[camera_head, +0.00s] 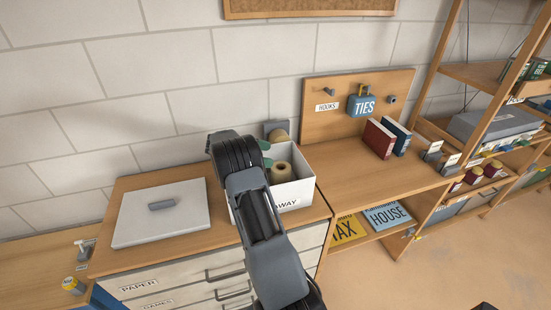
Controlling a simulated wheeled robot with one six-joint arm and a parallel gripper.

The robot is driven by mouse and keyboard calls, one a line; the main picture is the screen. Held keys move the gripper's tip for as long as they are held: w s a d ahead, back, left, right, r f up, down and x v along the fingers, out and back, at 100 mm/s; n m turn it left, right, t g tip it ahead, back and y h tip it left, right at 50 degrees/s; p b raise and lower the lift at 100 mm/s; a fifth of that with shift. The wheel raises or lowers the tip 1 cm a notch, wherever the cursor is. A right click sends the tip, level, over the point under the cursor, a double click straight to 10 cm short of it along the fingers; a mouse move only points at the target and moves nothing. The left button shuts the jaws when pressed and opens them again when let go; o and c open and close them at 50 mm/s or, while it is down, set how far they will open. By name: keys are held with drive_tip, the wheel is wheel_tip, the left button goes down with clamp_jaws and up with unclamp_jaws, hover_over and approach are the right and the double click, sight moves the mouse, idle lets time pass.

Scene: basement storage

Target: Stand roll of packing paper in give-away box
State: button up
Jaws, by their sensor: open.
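The white give-away box (298,193) stands on top of the drawer cabinet, its lettering partly hidden by my arm. A tan roll of packing paper (281,170) is inside it, with its round hollow end facing up; it looks upright, but its lower part is hidden by the box wall. My gripper (266,153) is at the left part of the box opening, beside the roll, with green tips showing. It is open; my arm hides much of it, and I cannot tell whether it touches the roll.
A grey-white lid with a handle (161,212) lies left of the box. The desk between box and binders is clear.

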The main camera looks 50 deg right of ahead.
drive_tip(key=shift+v, duration=1.4)
drive_tip(key=shift+r, duration=0.1)
